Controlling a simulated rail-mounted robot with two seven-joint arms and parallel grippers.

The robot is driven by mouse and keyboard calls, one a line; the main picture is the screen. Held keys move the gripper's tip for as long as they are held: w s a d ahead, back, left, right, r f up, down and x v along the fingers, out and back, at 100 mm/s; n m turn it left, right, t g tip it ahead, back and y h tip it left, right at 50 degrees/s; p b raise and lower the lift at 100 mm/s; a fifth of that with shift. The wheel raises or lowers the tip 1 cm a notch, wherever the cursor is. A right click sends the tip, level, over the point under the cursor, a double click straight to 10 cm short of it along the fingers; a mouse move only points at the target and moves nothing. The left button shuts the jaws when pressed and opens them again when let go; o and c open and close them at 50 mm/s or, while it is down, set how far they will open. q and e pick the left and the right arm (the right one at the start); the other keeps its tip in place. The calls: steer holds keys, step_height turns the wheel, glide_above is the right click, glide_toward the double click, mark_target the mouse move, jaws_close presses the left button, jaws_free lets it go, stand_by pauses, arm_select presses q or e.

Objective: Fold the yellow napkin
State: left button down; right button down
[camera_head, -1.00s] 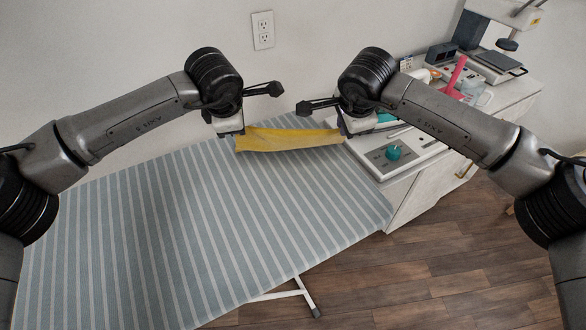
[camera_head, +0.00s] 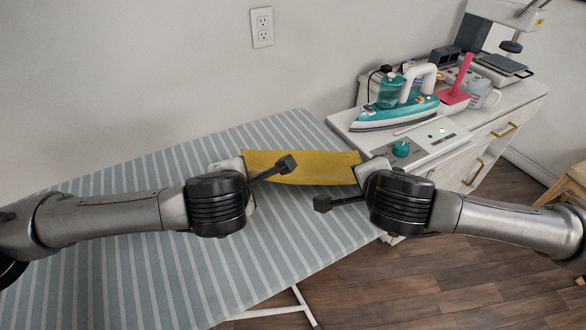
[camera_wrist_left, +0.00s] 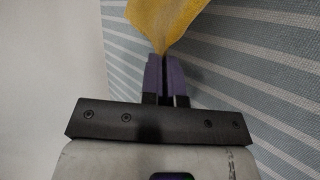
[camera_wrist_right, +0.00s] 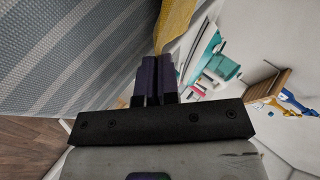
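The yellow napkin (camera_head: 310,168) is stretched as a band between my two grippers over the back right part of the striped ironing board (camera_head: 170,260). My left gripper (camera_wrist_left: 164,62) is shut on one end of the napkin (camera_wrist_left: 165,18). My right gripper (camera_wrist_right: 157,62) is shut on the other end (camera_wrist_right: 172,22), beside the board's right edge. In the head view both sets of fingertips are hidden behind the wrists. I cannot tell whether the napkin's lower edge touches the board.
A teal iron (camera_head: 395,108) stands on the white cabinet (camera_head: 455,158) to the right of the board. A pink item (camera_head: 456,82), a measuring cup (camera_head: 479,93) and a sewing machine (camera_head: 495,45) are further right. The front of the board is clear.

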arm_select(q)
steer(key=shift+s+d+f, duration=0.1)
steer(key=shift+s+f, duration=0.2)
arm_select(e)
steer(key=shift+s+d+f, duration=0.1)
steer(key=shift+s+f, duration=0.25)
arm_select(q)
steer(key=c, duration=1)
jaws_free()
arm_select(e)
steer(key=c, duration=1)
jaws_free()
steer(key=shift+w, duration=0.1)
arm_select(q)
steer(key=s+d+r, duration=0.1)
steer(key=s+r, duration=0.5)
steer(key=r, duration=0.3)
steer(key=shift+d, duration=0.35)
arm_select(e)
steer(key=s+d+r, duration=0.1)
steer(key=s+r, duration=0.5)
steer(key=r, duration=0.3)
steer(key=shift+d, duration=0.35)
